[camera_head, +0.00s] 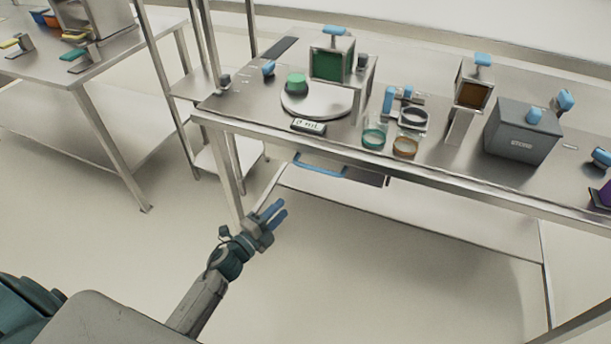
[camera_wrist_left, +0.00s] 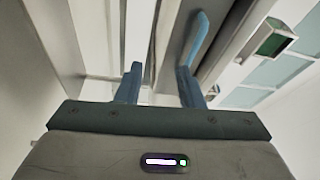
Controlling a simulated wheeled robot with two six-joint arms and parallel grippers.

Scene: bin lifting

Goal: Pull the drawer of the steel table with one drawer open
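The steel table (camera_head: 430,172) has one drawer (camera_head: 364,177) under its top, near the left end. The drawer carries a blue bar handle (camera_head: 320,169), which also shows in the left wrist view (camera_wrist_left: 199,38). My left gripper (camera_head: 273,211) is below and to the left of the handle in the head view, with its blue fingers apart and nothing between them. In the left wrist view the fingers (camera_wrist_left: 160,82) are spread, and the handle lies beyond the right finger. I cannot tell if they touch. My right gripper is not in view.
On the tabletop stand a scale (camera_head: 316,100) with a green-topped item, glass jars (camera_head: 374,138), dispensers and a grey box (camera_head: 520,135). A table leg (camera_head: 225,175) stands left of the drawer. A second table (camera_head: 70,65) is at the upper left. Floor in front is clear.

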